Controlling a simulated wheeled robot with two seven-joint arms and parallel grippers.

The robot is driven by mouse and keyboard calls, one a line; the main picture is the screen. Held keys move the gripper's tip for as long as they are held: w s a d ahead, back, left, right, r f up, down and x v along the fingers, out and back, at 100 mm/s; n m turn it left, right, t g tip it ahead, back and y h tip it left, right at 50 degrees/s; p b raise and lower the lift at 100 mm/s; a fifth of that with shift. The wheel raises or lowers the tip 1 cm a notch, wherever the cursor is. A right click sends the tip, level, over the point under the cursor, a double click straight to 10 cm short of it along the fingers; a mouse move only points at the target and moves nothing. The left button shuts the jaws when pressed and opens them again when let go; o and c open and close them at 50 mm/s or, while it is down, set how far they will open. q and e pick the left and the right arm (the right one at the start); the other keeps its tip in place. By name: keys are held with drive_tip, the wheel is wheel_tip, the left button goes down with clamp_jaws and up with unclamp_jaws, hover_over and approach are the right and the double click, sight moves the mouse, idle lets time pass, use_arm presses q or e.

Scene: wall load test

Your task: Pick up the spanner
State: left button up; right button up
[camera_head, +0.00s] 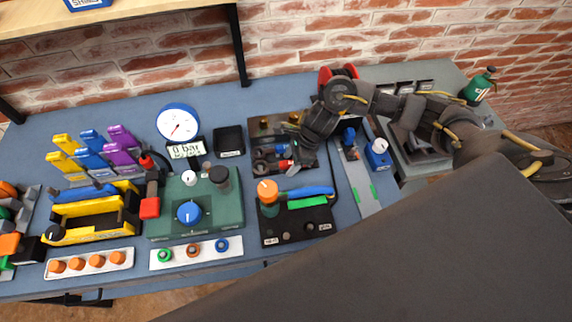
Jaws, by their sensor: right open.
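My right arm comes in from the right, and its gripper (298,162) points down over the right part of a dark compartment tray (257,168). The gripper is open. Small parts lie in the tray close to the fingers, among them a red and a blue one. I cannot single out the spanner with certainty; the arm and gripper hide part of the tray. My left gripper is not in view.
A dark board with an orange-topped post (267,190) and a blue curved piece (308,191) stands in front of the tray. A green unit (222,221) and a gauge (178,123) stand left. A grey strip (363,193) and a blue box (378,153) stand right.

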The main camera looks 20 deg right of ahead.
drive_tip(key=shift+f, duration=0.1)
idle(0.5)
clamp_jaws()
drive_tip(key=shift+r, duration=0.2)
drive_tip(key=shift+r+p, duration=0.25)
drive_tip(key=shift+p, duration=0.3)
wheel_tip(320, 180, up, 9)
drive_tip(key=b, duration=0.2)
wheel_tip(320, 180, up, 11)
drive_tip(key=n+g+h, duration=0.1)
drive_tip(key=n+g, duration=0.3)
drive_tip(key=n, duration=0.7)
hover_over(291, 162)
drive_tip(key=s, duration=0.2)
drive_tip(key=shift+s+d+f, duration=0.1)
drive_tip(key=shift+d+f, duration=0.05)
drive_tip(key=shift+f, duration=0.1)
